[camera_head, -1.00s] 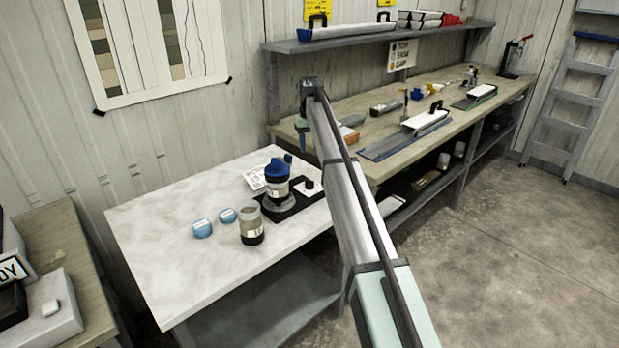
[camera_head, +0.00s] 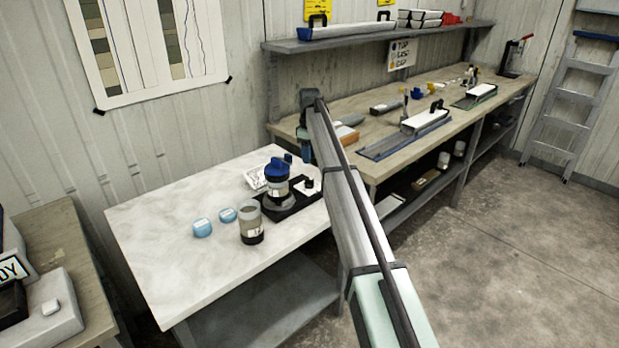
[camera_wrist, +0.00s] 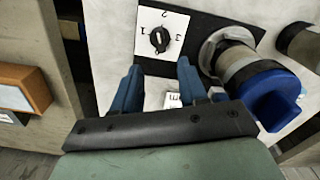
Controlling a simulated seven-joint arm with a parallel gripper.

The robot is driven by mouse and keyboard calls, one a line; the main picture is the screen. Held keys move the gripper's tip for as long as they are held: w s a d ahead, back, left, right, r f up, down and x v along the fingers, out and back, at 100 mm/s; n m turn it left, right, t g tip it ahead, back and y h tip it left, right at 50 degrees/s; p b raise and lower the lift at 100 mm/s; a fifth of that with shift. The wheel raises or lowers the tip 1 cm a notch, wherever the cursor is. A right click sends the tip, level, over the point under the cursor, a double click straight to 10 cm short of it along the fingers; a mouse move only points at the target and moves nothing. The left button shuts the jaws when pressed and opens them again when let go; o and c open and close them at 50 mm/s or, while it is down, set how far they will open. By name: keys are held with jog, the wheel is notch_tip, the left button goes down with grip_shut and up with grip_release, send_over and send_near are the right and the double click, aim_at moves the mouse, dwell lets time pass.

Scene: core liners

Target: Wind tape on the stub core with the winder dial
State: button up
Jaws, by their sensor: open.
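The winder dial is a black knob (camera_wrist: 160,39) on a white square plate with marks around it. In the head view the dial (camera_head: 309,184) is at the right end of the black winder base (camera_head: 292,204). A core with a blue top (camera_head: 277,187) stands upright on the base. In the wrist view this core (camera_wrist: 245,66) is to the right of the dial. My gripper (camera_wrist: 158,72) is open and empty, with its blue fingers apart below the dial in the picture. In the head view its dark end (camera_head: 307,145) hangs over the table's back right, apart from the dial.
A second grey core with a dark bottom band (camera_head: 251,223) stands in front of the winder. Two blue round pieces (camera_head: 202,228) (camera_head: 227,215) lie to its left. A printed card (camera_head: 254,178) is behind the winder. The white table's left half (camera_head: 150,235) is clear. A workbench (camera_head: 375,150) adjoins at right.

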aim_at(310, 179)
notch_tip(310, 179, down, 10)
jog(key=shift+r, duration=0.1)
dwell(0.4)
jog(key=shift+c, duration=0.2)
grip_shut()
